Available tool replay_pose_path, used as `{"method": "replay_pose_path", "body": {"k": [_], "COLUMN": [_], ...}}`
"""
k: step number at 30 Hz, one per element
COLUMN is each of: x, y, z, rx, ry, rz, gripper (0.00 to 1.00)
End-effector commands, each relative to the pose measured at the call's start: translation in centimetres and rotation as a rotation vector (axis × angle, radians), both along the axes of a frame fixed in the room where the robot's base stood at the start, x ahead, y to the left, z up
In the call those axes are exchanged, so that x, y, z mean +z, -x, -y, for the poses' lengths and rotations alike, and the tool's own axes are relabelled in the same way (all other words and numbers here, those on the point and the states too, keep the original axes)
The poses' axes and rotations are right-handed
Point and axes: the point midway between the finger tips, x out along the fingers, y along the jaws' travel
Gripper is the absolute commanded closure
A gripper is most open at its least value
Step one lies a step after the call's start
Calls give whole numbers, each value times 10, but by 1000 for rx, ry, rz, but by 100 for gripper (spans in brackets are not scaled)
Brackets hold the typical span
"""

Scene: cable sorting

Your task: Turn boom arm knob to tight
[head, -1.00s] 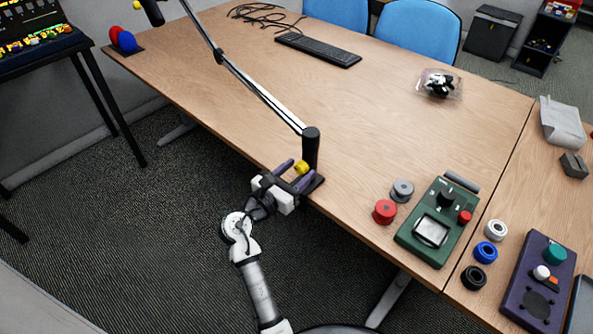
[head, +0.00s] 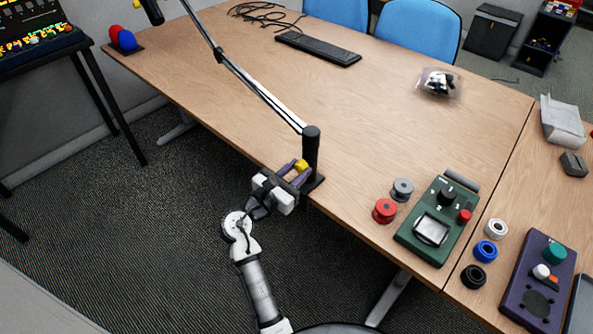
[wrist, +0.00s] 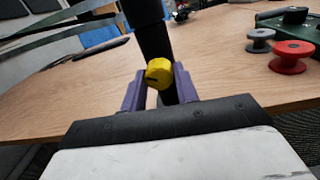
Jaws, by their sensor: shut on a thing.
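The boom arm's black post (head: 311,150) stands at the table's front edge, with the long boom (head: 258,88) running up and left from it. The yellow knob (head: 301,166) sits low on the post. It also shows in the wrist view (wrist: 159,73), with a dark mark on its face. My gripper (head: 293,170) is at the knob, with its purple fingers on either side. In the wrist view my gripper's fingers (wrist: 158,90) flank the knob closely and are shut on it. The fingertips' contact is partly hidden behind the knob.
A red spool (head: 384,211) and a grey spool (head: 402,190) stand right of the post. A green device (head: 437,222) with a black dial is farther right. The table's middle is clear.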

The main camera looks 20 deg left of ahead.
Motion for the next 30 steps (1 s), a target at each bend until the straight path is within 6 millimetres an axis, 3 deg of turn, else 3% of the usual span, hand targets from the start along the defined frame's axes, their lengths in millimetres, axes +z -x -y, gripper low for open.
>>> {"method": "replay_pose_path", "body": {"k": [16,30], "x": [-2,-2], "y": [1,0], "z": [-1,-1], "rx": [2,1], "ry": [-320,-394], "rz": [115,141], "gripper": [93,93]}}
